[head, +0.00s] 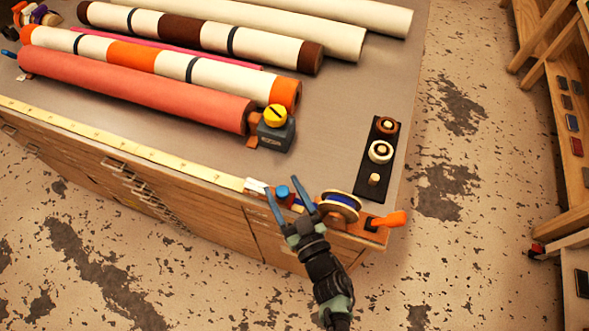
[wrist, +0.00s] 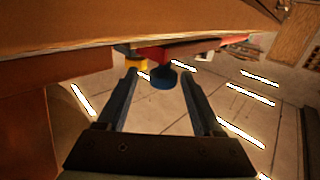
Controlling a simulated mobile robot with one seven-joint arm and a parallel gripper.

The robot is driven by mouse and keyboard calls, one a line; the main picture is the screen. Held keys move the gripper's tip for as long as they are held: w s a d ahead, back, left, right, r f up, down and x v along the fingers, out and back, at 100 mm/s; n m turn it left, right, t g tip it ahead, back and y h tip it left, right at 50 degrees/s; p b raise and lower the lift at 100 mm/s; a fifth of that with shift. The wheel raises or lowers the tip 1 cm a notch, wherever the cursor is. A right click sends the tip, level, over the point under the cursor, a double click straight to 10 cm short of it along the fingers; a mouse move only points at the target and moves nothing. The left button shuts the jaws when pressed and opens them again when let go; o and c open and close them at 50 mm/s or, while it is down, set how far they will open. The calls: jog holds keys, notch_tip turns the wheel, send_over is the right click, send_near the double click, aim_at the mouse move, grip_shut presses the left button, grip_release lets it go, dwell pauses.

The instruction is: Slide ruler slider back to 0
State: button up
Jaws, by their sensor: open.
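A pale yellow ruler (head: 130,143) runs along the front edge of the table. At its right end is a slider with a round blue knob (head: 282,191); a white piece (head: 256,185) sits just to its left. My gripper (head: 283,185) is open at the table's front edge, with the knob between its fingertips in the picture. In the wrist view the blue knob (wrist: 163,79) shows between the open fingertips (wrist: 159,73), under a red part (wrist: 150,54). I cannot tell whether either finger touches it. The fingers hide part of the slider area.
A spool (head: 341,206) and an orange-handled item (head: 388,219) lie right of my gripper. A black tray (head: 366,181) with small round pieces is behind. Several rolls, one salmon (head: 135,88), and a yellow-topped block (head: 276,130) occupy the table's left. Drawers line the front.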

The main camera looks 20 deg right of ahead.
jog(key=s+b, duration=0.2)
jog(key=s, duration=1)
jog(key=shift+s, duration=0.4)
jog(key=w+r+m+t+h, duration=0.1)
jog(key=w+r+t+h, duration=0.2)
jog(key=w+r, duration=1.15)
jog(key=w+a+r+m+t+h, duration=0.1)
jog(key=w+r, duration=0.1)
jog(key=r, duration=0.8)
jog(key=w+a+r+m+t, duration=0.1)
jog(key=w+a+r, duration=0.1)
jog(key=r, duration=0.7)
jog(key=s+a+r+n+t+y, duration=0.1)
jog(key=s+a+r, duration=0.2)
jog(key=r, duration=0.7)
jog(key=s+a+r+n+t+y, duration=0.1)
jog(key=s+a+r+t, duration=0.1)
jog(key=r, duration=0.8)
jog(key=s+a+r+n+t+y, duration=0.1)
jog(key=s+a+r, duration=0.3)
jog(key=r, duration=0.6)
jog(key=shift+s+a+r+y, duration=0.3)
jog(key=shift+s+r+y, duration=0.15)
jog(key=shift+s, duration=0.45)
jog(key=shift+f, duration=0.1)
